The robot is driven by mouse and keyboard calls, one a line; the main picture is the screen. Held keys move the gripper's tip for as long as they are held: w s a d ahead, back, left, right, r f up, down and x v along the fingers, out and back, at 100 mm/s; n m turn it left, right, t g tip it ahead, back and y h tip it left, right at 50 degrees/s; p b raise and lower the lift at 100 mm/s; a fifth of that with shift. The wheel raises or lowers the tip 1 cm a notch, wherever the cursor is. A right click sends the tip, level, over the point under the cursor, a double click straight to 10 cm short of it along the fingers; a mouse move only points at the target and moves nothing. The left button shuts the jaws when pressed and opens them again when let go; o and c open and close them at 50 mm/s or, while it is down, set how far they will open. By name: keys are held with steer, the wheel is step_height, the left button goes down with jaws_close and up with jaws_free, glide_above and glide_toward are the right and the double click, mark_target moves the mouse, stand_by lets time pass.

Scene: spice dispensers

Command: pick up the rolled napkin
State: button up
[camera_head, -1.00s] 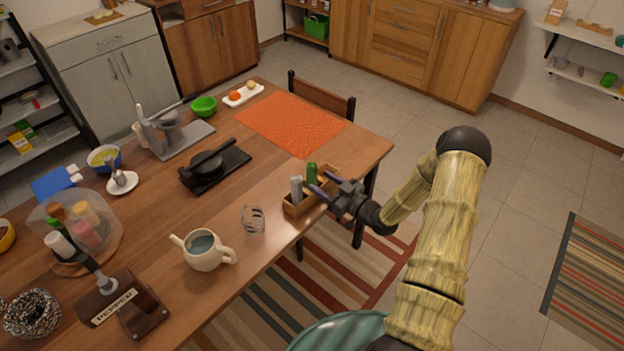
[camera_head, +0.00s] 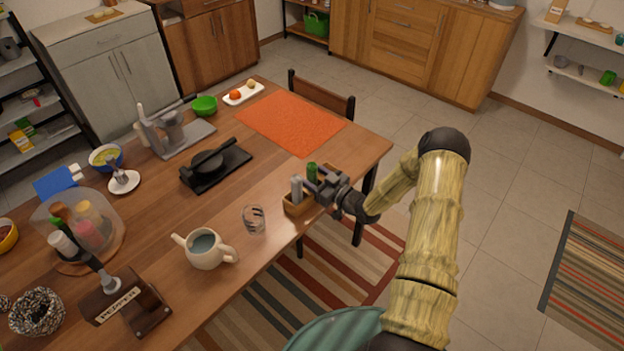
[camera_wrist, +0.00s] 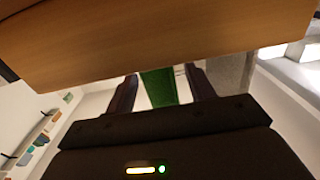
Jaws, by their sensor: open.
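A small wooden caddy (camera_head: 296,209) stands near the right edge of the table. A grey upright roll-like thing (camera_head: 296,187) and a green upright one (camera_head: 312,171) stand in it; I cannot tell for sure which is the rolled napkin. My gripper (camera_head: 314,180) is open at the caddy, its fingers pointing left over it. In the wrist view the green thing (camera_wrist: 158,88) shows between the two dark fingers (camera_wrist: 163,92), with no clear grip on it. The grey thing (camera_wrist: 228,72) is beside the right finger there. The caddy's wooden wall (camera_wrist: 150,40) fills the top.
A glass (camera_head: 254,219) and a cream teapot (camera_head: 205,248) stand left of the caddy. A chair (camera_head: 320,95) stands behind the table. Bare tabletop lies between the mat and the caddy.

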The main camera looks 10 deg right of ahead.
steer(key=shift+c, duration=0.2)
steer(key=c, duration=1)
step_height(320, 180, up, 10)
steer(key=shift+b, duration=0.45)
